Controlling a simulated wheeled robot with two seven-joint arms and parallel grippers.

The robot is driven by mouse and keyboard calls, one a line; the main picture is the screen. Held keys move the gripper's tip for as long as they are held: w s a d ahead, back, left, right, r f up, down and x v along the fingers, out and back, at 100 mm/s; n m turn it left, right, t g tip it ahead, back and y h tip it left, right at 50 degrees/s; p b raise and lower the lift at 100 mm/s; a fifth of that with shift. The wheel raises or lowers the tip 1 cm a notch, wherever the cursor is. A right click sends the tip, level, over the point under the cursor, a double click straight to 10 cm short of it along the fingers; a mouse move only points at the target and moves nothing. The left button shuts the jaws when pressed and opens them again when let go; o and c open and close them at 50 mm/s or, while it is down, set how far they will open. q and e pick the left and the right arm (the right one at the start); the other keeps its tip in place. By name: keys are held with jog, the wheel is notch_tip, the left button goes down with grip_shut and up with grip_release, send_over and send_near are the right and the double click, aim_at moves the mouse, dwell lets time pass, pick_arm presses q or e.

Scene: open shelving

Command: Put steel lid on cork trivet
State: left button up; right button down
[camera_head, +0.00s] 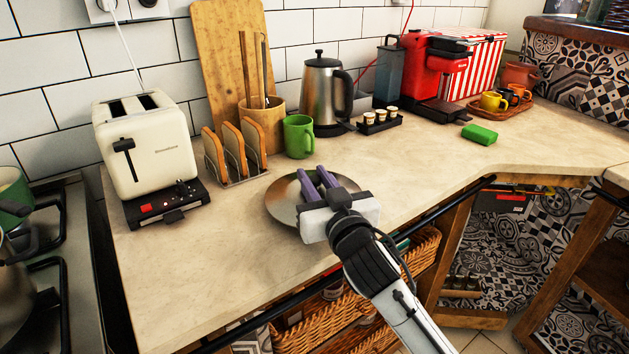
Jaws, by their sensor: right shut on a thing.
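The steel lid (282,203) is a round, shiny metal disc near the front edge of the counter, in the middle of the view. My right gripper (314,184), with purple fingers, is over the lid and shut on it. The gripper body hides the lid's right part and its handle. I cannot tell whether the lid rests on the counter or is just above it. I cannot make out a cork trivet. My left gripper is not in view.
A green mug (298,137), a kettle (322,92) and a toast rack (237,160) stand behind the lid. A cream toaster (147,150) is at left. A green sponge (479,134) lies at right. The counter (215,250) is clear in front and left of the lid.

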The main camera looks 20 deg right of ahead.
jog(key=c, duration=1.5)
grip_release()
jog(key=shift+r, duration=0.1)
jog(key=s, duration=1.2)
jog(key=shift+d, duration=0.35)
